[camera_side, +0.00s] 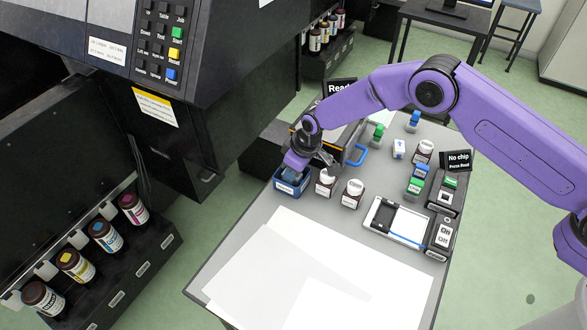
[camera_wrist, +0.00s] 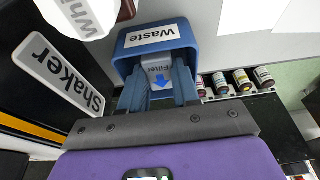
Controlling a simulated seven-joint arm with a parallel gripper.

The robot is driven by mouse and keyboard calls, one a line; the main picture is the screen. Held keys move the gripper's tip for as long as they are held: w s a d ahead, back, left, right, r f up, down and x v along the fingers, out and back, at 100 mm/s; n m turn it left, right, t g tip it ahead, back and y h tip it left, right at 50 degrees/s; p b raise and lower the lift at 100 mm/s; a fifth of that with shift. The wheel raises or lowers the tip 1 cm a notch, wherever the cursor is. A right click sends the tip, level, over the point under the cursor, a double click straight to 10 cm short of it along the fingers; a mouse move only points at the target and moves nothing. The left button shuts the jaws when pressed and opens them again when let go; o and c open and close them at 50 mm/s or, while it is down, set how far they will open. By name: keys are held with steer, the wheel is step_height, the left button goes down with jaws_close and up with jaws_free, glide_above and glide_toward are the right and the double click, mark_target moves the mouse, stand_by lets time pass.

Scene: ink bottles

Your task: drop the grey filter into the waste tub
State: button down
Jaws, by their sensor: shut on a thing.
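The blue waste tub (camera_side: 290,188) stands at the left edge of the grey table in the side view. In the wrist view its rim and white "Waste" label (camera_wrist: 152,36) show just beyond my fingertips. My gripper (camera_wrist: 159,82) is shut on the grey filter (camera_wrist: 157,66), which carries the word "Filter" and a blue arrow. The filter sits between the two blue fingers, at the mouth of the tub. In the side view my gripper (camera_side: 294,170) is right above the tub and the filter is hard to make out. How deep the filter reaches into the tub is hidden.
White-capped bottles (camera_side: 351,193) stand right of the tub, one of them close to it. A shaker sign (camera_wrist: 60,75) is near my gripper in the wrist view. White sheets (camera_side: 310,275) cover the table's front. Ink bottles (camera_side: 105,236) sit in the printer's rack at left.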

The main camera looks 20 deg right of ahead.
steer(key=c, duration=1.1)
jaws_free()
steer(key=shift+r, duration=0.35)
steer(key=v, duration=1.2)
steer(key=shift+r, duration=0.2)
